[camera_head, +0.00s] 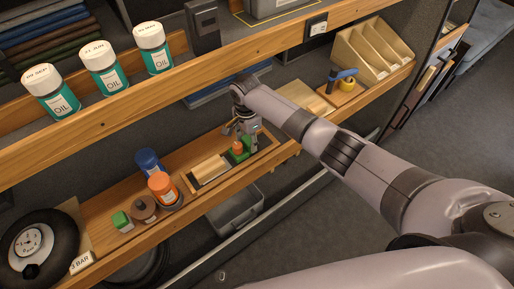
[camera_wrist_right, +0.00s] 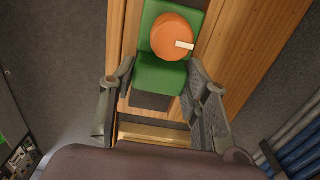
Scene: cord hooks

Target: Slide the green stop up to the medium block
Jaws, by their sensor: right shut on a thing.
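The green stop (camera_head: 240,155) with an orange knob sits at the right part of a shallow wooden tray (camera_head: 188,187) on the lower shelf. A pale wooden block (camera_head: 209,168), which I take as the medium block, lies in the tray to its left, with a dark gap between them. My right gripper (camera_head: 243,138) is down at the stop. In the right wrist view, the fingers (camera_wrist_right: 160,88) stand on both sides of the green stop (camera_wrist_right: 160,73), shut on its near part. The orange knob (camera_wrist_right: 170,37) is just beyond the fingertips. My left gripper is not in view.
The upper shelf edge (camera_head: 190,77) runs above. A tape dispenser (camera_head: 342,82) stands to the right.

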